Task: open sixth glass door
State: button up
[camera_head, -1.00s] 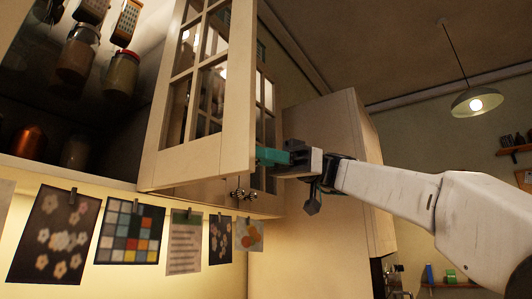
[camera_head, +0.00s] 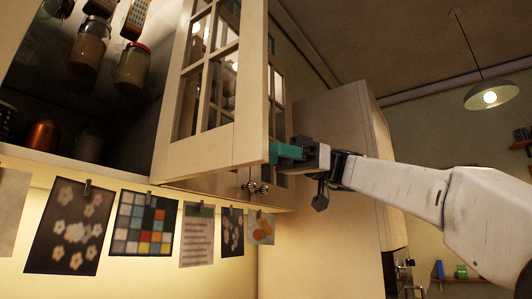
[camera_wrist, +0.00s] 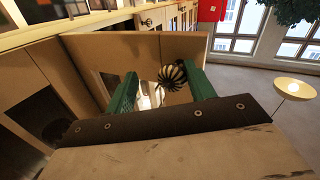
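A cream cabinet door with glass panes (camera_head: 206,150) stands swung out from the upper cabinet in the head view. My gripper (camera_head: 275,153) is at its free right edge; the fingertips are partly hidden behind the door frame. In the wrist view, my gripper (camera_wrist: 160,85) has its two green fingers apart. A dark, light-striped round knob (camera_wrist: 173,74) shows between them in front of the door (camera_wrist: 100,48), close to the right finger with a gap to the left one. I cannot tell whether a finger touches it.
The open cabinet at left holds jars (camera_head: 132,64) and a copper-coloured vessel (camera_head: 42,136). Cards and a colour chart (camera_head: 143,226) hang below. Two small knobs (camera_head: 257,187) show on neighbouring doors. A tall cream cabinet (camera_head: 335,190) stands behind my arm. A lamp (camera_head: 490,95) hangs at right.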

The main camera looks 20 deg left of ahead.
dwell(0.4)
jog(key=v, duration=0.7)
jog(key=shift+w+d, duration=0.3)
